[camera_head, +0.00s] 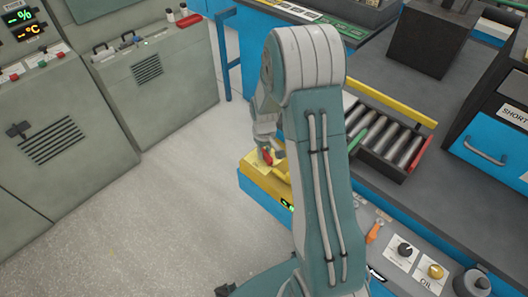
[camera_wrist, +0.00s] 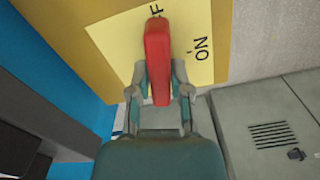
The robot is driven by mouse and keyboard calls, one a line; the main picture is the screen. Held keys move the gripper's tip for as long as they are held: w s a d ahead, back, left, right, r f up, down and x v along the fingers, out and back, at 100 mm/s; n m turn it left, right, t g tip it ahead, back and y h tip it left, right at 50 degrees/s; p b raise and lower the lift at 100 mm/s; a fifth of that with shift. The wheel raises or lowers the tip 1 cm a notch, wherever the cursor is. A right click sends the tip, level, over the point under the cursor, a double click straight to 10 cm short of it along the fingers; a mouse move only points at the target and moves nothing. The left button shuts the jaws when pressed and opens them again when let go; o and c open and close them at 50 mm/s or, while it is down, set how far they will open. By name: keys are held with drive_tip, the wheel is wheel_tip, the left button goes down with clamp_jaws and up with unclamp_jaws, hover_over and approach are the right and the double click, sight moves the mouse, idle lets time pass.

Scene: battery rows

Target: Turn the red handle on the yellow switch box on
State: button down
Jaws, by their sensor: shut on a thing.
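The yellow switch box (camera_head: 256,185) sits at the left edge of the bench, left of my arm. Its red handle (camera_head: 267,157) shows just beside my gripper (camera_head: 267,142). In the wrist view the red handle (camera_wrist: 158,60) points up the picture toward the partly covered "OFF" lettering on a pale yellow label (camera_wrist: 113,38). The "ON" lettering (camera_wrist: 203,48) is to its right. My gripper (camera_wrist: 160,92) is shut on the handle, with one finger on each side. My arm hides part of the box in the head view.
A tray of metal cylinders (camera_head: 385,140) stands on the bench right of my arm. Control knobs (camera_head: 405,249) and an orange-handled tool (camera_head: 374,232) are on the near bench edge. Grey cabinets (camera_head: 150,75) stand at the left. The floor (camera_head: 150,215) between is clear.

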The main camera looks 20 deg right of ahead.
sight(263, 151)
drive_tip(key=m, duration=0.7)
drive_tip(key=shift+f, duration=0.1)
drive_tip(key=m, duration=0.4)
drive_tip(key=shift+s+m, duration=0.1)
drive_tip(key=shift+m, duration=2)
drive_tip(key=c, duration=0.6)
unclamp_jaws()
drive_tip(key=shift+o, duration=0.2)
drive_tip(key=shift+a, duration=0.1)
wheel_tip(263, 151, up, 12)
drive_tip(key=shift+w, duration=0.2)
